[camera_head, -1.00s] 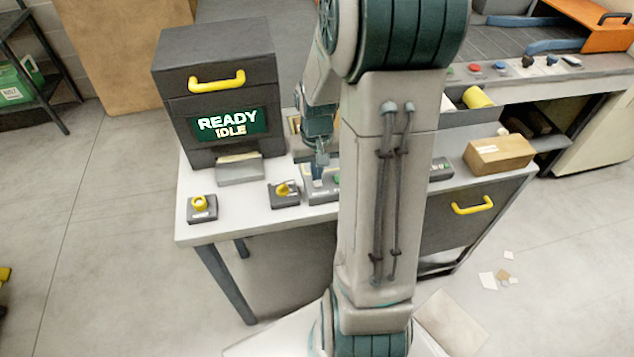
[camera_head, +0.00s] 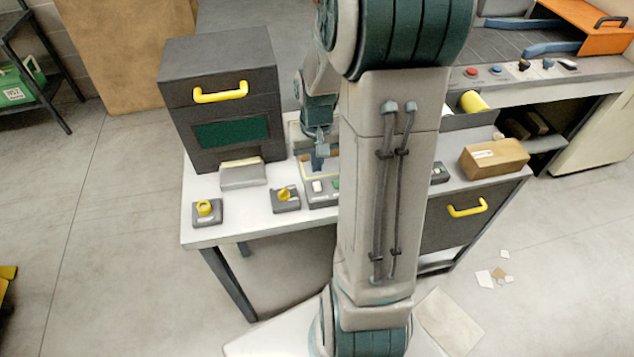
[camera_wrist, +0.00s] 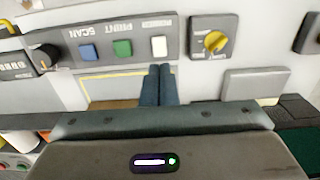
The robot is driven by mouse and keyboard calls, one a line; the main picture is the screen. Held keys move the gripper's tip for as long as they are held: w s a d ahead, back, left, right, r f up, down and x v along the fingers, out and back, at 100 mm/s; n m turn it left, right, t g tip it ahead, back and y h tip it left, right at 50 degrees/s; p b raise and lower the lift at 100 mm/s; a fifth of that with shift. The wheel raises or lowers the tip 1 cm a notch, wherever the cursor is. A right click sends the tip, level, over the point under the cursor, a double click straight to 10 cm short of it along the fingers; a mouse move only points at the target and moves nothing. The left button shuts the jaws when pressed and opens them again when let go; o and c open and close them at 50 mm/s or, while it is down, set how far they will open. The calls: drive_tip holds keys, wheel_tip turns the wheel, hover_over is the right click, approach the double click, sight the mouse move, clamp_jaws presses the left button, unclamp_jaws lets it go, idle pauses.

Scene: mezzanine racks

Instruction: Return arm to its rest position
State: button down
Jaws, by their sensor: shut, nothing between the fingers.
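My gripper (camera_head: 321,160) is over the white worktable (camera_head: 240,232), partly hidden behind my arm in the head view. In the wrist view my gripper (camera_wrist: 158,70) has its two dark fingers together with nothing between them. The fingertips are near a grey button panel (camera_wrist: 120,45) with a blue, a green and a white button; I cannot tell whether they touch it. The panel also shows in the head view (camera_head: 322,196), partly hidden by my arm.
A dark printer-like box (camera_head: 228,135) with a yellow handle and a blank green screen stands at the table's left. Two yellow-knob switches (camera_head: 207,211) (camera_head: 285,198) sit in front. A cardboard box (camera_head: 494,158) lies at the right.

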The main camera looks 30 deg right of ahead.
drive_tip(key=shift+r+p, duration=0.35)
drive_tip(key=shift+r, duration=0.45)
drive_tip(key=shift+a+r, duration=0.1)
drive_tip(key=s+a+r+n+t, duration=0.3)
drive_tip(key=s+a+r, duration=0.8)
drive_tip(key=s+r, duration=0.1)
drive_tip(key=shift+s+a+r+t, duration=0.3)
drive_tip(key=shift+s+a+r, duration=0.1)
drive_tip(key=shift+r, duration=0.4)
